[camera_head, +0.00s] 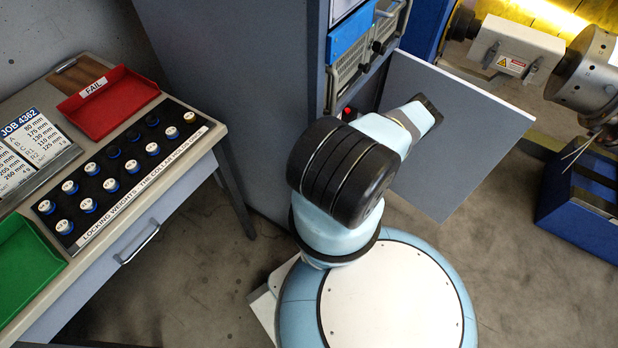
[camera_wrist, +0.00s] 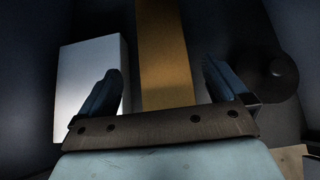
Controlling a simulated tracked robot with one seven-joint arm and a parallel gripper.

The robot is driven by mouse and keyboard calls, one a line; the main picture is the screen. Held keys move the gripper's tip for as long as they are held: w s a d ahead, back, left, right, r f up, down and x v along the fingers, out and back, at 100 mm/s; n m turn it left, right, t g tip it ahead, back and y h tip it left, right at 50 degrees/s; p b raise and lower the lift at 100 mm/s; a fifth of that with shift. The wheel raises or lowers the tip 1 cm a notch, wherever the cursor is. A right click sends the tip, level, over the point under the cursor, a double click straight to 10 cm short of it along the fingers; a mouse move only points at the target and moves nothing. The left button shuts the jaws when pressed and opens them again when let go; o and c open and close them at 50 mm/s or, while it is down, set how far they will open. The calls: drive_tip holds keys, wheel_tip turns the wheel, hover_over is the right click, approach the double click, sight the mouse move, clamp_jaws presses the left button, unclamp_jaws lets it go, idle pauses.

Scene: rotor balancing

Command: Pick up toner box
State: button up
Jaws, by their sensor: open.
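In the wrist view my gripper (camera_wrist: 161,74) is open, its two dark fingers spread wide. A tan, upright, flat-faced thing (camera_wrist: 163,35) shows beyond the gap between them. A white box-shaped thing (camera_wrist: 84,75) stands left of it, partly behind the left finger. No label is readable on either, so I cannot tell which is the toner box. Nothing is seen held. In the head view my arm reaches to the grey cabinet (camera_head: 232,75), and its own links hide my gripper.
A dark round thing (camera_wrist: 272,76) is close to the right finger. The cabinet's open door (camera_head: 450,130) stands right of my arm. A table with a red tray (camera_head: 108,103), green tray (camera_head: 24,268) and black weight rack (camera_head: 125,165) is at left. A blue bin (camera_head: 580,205) is at right.

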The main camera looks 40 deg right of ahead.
drive_tip(key=shift+x, duration=3.35)
drive_tip(key=shift+w+d+r, duration=0.1)
drive_tip(key=shift+d, duration=0.05)
drive_tip(key=shift+c, duration=0.5)
clamp_jaws()
